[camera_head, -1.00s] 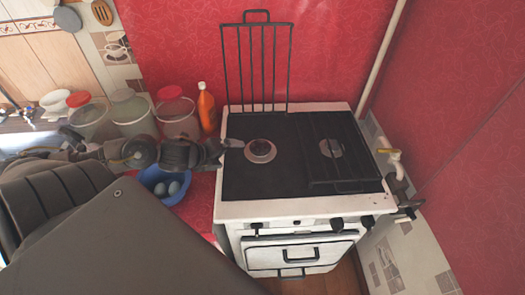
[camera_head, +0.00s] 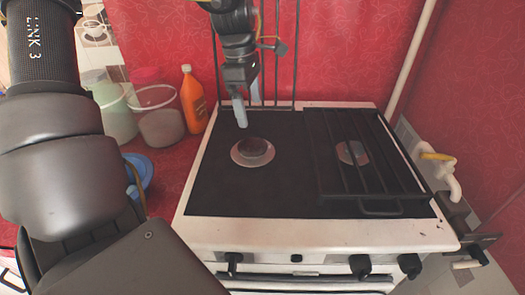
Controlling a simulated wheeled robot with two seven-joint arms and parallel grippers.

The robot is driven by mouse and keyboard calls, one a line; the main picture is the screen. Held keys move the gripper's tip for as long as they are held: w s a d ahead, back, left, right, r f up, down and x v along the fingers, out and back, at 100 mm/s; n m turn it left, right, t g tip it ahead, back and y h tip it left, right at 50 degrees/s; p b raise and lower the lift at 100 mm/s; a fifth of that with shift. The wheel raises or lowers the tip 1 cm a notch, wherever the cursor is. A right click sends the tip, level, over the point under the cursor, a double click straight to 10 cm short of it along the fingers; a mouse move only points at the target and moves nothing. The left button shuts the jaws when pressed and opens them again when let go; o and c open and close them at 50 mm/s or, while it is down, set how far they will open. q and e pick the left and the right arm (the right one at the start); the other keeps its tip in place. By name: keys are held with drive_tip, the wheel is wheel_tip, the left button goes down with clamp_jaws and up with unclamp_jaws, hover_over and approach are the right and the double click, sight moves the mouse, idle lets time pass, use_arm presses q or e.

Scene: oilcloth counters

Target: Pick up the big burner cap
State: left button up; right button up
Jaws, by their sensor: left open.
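A second burner (camera_head: 352,152) shows on the right, partly hidden under a grate; which cap is the big one I cannot tell for sure. My left gripper (camera_head: 240,113) reaches down from above, just behind the left burner, fingers pointing down. It is open and empty, apart from the cap.
A black grate (camera_head: 370,175) covers the stove's right half; another stands upright behind my left gripper. An orange bottle (camera_head: 193,105), clear buckets (camera_head: 158,120) and a blue bowl (camera_head: 140,170) stand left of the stove. A yellow-handled tap (camera_head: 437,157) is at right.

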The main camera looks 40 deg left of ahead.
use_arm(q)
drive_tip(key=s, duration=0.3)
hover_over(252, 144)
drive_tip(key=f, duration=0.5)
drive_tip(key=shift+w+a, duration=0.2)
drive_tip(key=shift+s+f, duration=0.2)
drive_tip(key=shift+s+a, duration=0.1)
drive_tip(key=shift+s, duration=0.3)
drive_tip(key=f, duration=0.5)
drive_tip(key=shift+w+d, duration=0.2)
drive_tip(key=shift+d, duration=0.05)
use_arm(e)
drive_tip(key=shift+w+a+r, duration=0.1)
drive_tip(key=shift+a+r, duration=0.1)
drive_tip(key=shift+r, duration=0.5)
use_arm(q)
drive_tip(key=c, duration=1)
use_arm(e)
drive_tip(key=shift+r, duration=0.1)
use_arm(q)
drive_tip(key=shift+c, duration=0.2)
